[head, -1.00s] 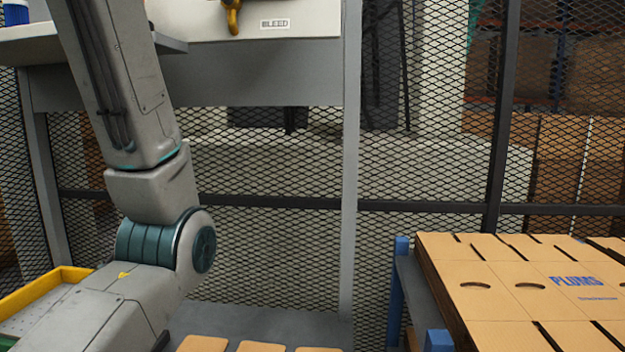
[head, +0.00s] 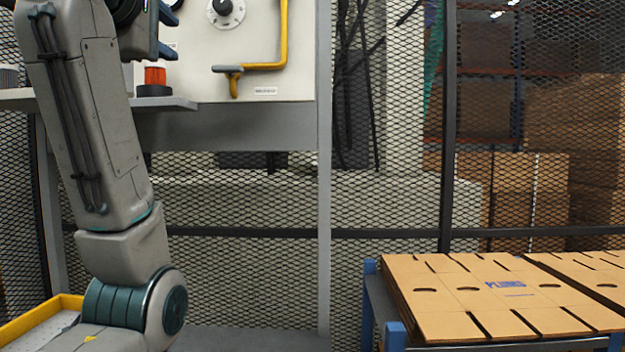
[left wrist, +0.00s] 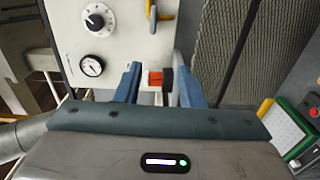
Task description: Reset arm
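My left arm rises along the left side of the head view. My left gripper (head: 168,32) is at the top left, cut by the frame edge, in front of the machine's panel. In the left wrist view my left gripper (left wrist: 158,84) has its two blue fingers apart with nothing held between them. A red cylinder on a dark base (head: 155,77) stands on the grey shelf just below the gripper. The red piece (left wrist: 155,78) shows between the fingers in the wrist view, beyond them. My right gripper is not in view.
The white panel (head: 262,72) carries a black knob (head: 226,12) and a yellow handle (head: 284,35). A stack of flat cardboard blanks (head: 450,285) lies on a blue-posted stand at lower right. A yellow-rimmed tray (head: 40,318) is at lower left. Mesh fencing stands behind.

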